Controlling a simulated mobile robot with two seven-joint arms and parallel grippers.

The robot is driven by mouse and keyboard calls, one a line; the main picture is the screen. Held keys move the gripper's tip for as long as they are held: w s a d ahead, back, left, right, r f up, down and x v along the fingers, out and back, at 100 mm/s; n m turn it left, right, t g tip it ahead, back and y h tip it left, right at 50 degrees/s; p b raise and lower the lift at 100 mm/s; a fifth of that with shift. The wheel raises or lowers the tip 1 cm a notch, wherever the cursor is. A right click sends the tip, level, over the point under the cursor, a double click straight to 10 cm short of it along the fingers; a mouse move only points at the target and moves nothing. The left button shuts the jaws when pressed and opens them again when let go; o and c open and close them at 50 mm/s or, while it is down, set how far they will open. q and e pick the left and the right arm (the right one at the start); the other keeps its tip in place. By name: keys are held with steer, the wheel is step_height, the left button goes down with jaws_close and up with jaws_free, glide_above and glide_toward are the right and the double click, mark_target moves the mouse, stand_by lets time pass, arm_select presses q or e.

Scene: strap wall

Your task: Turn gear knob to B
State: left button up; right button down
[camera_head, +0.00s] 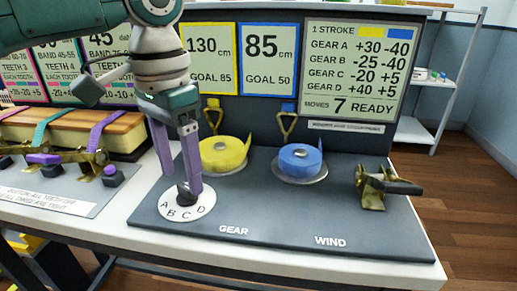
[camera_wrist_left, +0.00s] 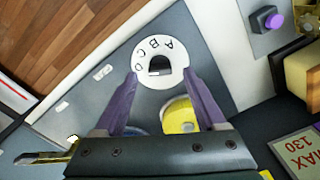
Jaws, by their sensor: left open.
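The gear knob (camera_head: 184,191) is a small dark knob on a white round dial (camera_head: 180,211) lettered A, B, C, D, above the word GEAR. In the left wrist view the knob (camera_wrist_left: 160,66) sits in the dial's middle, with the letters upside down. Which letter it points to I cannot tell. My left gripper (camera_head: 186,184) has two purple fingers pointing down at the dial. In the left wrist view its fingertips (camera_wrist_left: 161,75) stand apart on either side of the knob. My right gripper is not in view.
A yellow strap roll (camera_head: 224,153) and a blue strap roll (camera_head: 300,160) sit behind the dial. A brass WIND crank (camera_head: 385,187) is at the right. A sign (camera_head: 356,75) lists gears and reads 7 moves, READY. Strapped wooden blocks (camera_head: 75,132) stand left.

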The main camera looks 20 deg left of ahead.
mark_target(186, 192)
arm_select(q)
steer(key=shift+f, duration=1.2)
jaws_close()
